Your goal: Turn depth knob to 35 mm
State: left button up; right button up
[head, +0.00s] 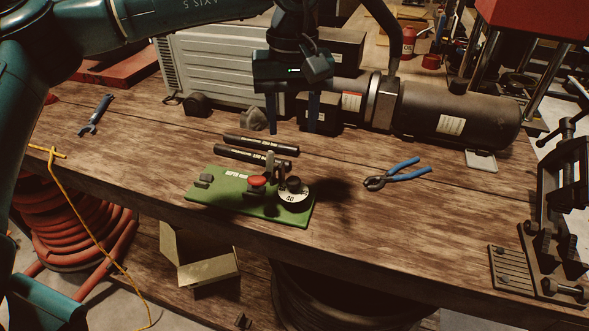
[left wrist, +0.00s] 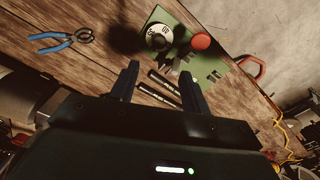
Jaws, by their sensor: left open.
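The hose crimper is a green base plate (head: 222,191) near the table's front edge. On it are a red button (head: 257,181) and a depth knob (head: 294,185) with a black centre and a white numbered dial; "40" is legible, but I cannot tell the exact setting. The knob also shows in the left wrist view (left wrist: 159,37). Two black hose pieces (head: 262,144) lie just behind the plate. My left gripper (head: 292,128) points down, open and empty, above and behind the crimper, apart from the knob. My right gripper is not in view.
Blue-handled pliers (head: 400,173) lie right of the crimper, and a blue wrench (head: 95,115) lies far left. A black cylindrical tank (head: 455,118) and a grey ribbed case (head: 215,65) stand behind.

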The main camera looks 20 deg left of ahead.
aim_at(293, 180)
pick_arm(q)
notch_tip(293, 180, down, 12)
jog(key=shift+d+f+p, duration=0.1)
jog(key=shift+p, duration=0.85)
jog(key=shift+c, duration=0.5)
jog(key=c, duration=0.9)
